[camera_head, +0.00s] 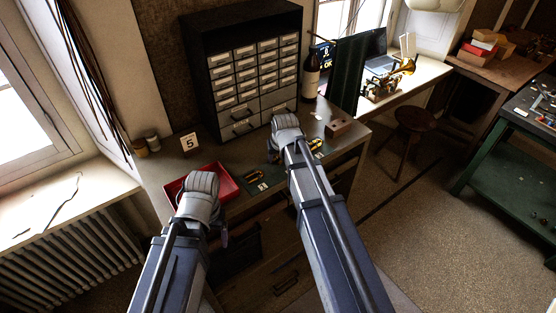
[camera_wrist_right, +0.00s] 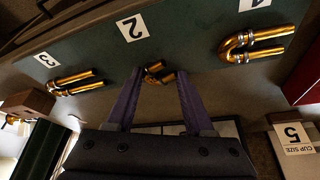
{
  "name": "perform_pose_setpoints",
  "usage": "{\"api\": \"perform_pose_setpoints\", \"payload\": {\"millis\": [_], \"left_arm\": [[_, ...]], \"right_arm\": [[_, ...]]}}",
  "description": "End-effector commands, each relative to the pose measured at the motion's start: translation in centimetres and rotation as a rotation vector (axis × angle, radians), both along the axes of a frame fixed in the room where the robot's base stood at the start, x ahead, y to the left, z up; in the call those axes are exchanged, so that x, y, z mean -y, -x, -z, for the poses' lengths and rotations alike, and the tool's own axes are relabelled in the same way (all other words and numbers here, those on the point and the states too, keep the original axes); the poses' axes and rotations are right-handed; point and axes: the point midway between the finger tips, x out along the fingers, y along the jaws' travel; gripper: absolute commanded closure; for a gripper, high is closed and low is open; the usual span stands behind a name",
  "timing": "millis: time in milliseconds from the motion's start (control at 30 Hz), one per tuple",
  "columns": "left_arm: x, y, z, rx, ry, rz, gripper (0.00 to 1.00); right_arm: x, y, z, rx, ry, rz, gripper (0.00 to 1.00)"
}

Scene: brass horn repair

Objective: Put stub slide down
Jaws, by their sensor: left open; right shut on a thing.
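The stub slide (camera_wrist_right: 156,75), a short brass U-shaped tube, is between the fingertips of my right gripper (camera_wrist_right: 157,82) in the right wrist view, by the label 2 of a dark green mat (camera_wrist_right: 185,35). My right gripper is shut on it. I cannot tell whether the slide touches the mat. In the head view my right wrist (camera_head: 285,124) hides it. My left gripper (camera_head: 200,190) is open, over the front of the red tray (camera_head: 228,187); its fingertips are mostly hidden.
Brass slides lie by label 1 (camera_wrist_right: 250,45) and label 3 (camera_wrist_right: 75,83) on either side. A brown block (camera_head: 340,127) and a dark bottle (camera_head: 310,78) are to the right.

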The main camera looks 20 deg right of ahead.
Motion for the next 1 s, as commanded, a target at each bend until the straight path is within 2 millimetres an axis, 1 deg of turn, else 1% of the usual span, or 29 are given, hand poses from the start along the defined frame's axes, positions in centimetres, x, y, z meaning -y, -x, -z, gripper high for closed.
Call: {"api": "perform_pose_setpoints", "payload": {"millis": [33, 267, 667, 867, 1000], "left_arm": [[0.0, 0.0, 0.0, 0.000, 0.000, 0.000, 0.18], [0.0, 0.0, 0.0, 0.000, 0.000, 0.000, 0.18], [0.0, 0.0, -0.3, 0.000, 0.000, 0.000, 0.18], [0.0, 0.0, -1.2, 0.000, 0.000, 0.001, 0.18], [0.0, 0.0, -2.3, -0.001, 0.000, 0.002, 0.18]], "right_arm": [[0.0, 0.0, 0.0, 0.000, 0.000, 0.000, 0.74], [0.0, 0.0, 0.0, 0.000, 0.000, 0.000, 1.00], [0.0, 0.0, -0.3, 0.000, 0.000, 0.000, 1.00], [0.0, 0.0, -1.2, 0.000, 0.000, 0.000, 1.00], [0.0, 0.0, -2.3, 0.000, 0.000, 0.000, 1.00]]}}
